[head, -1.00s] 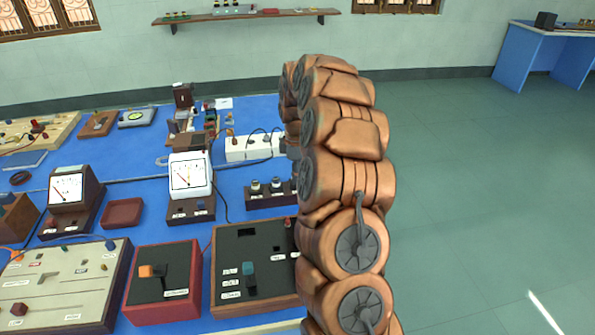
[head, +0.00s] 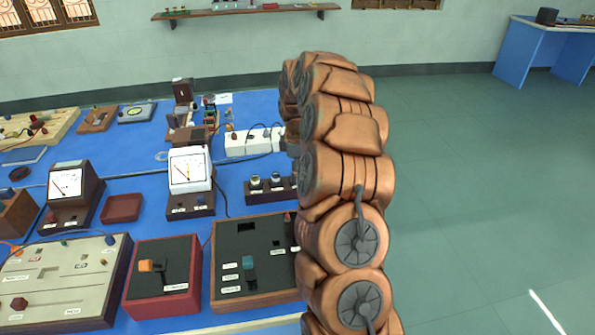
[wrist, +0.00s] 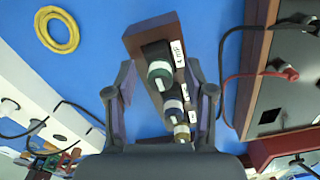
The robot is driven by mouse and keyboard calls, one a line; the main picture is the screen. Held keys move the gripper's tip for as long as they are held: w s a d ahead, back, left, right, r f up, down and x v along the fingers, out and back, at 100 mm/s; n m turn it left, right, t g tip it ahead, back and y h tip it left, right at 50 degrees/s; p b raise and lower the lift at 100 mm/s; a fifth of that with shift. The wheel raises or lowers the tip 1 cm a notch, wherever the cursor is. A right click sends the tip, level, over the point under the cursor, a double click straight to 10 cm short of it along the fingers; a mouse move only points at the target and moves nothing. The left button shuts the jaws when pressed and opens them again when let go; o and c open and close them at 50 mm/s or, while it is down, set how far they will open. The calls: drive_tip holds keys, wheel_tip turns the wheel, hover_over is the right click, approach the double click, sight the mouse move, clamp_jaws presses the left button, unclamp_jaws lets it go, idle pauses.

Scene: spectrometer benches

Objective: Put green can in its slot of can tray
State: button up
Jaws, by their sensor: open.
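The can tray (wrist: 143,38) is a dark brown block with white labels, standing on the blue bench. In the wrist view a green-topped can (wrist: 160,72), a purple-topped can (wrist: 172,106) and an olive-topped can (wrist: 182,132) stand on it in a row. My gripper (wrist: 160,76) is open, its fingers on either side of the row, with the green can between the tips and no clear contact. Whether the green can is fully seated in its slot is hard to tell. In the head view the can tray (head: 262,198) is partly hidden by my arm, as is my gripper.
A white power strip (head: 250,142) lies behind the tray, and a black-topped box (head: 225,262) stands in front. A white meter (head: 190,168) is to the left. The wrist view shows a yellow cable ring (wrist: 40,35) and a red lead (wrist: 225,92) near the right finger.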

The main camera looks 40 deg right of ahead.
wheel_tip(320, 180, up, 12)
idle(0.7)
idle(0.4)
drive_tip(key=s+a+r+m, duration=0.2)
drive_tip(key=s+a, duration=0.5)
drive_tip(key=a, duration=0.3)
drive_tip(key=s+a+r+m, duration=0.2)
drive_tip(key=s+a, duration=0.6)
drive_tip(key=a, duration=0.2)
drive_tip(key=s+a+f+m+g, duration=0.1)
drive_tip(key=s+a+f+m, duration=0.1)
drive_tip(key=s, duration=0.9)
drive_tip(key=s+a+f+m+p, duration=0.1)
drive_tip(key=s+a+f+m, duration=0.2)
drive_tip(key=s, duration=0.7)
drive_tip(key=shift+s+a+f+m+g, duration=0.2)
drive_tip(key=shift+s+a+m+g, duration=0.25)
drive_tip(key=shift+a, duration=0.45)
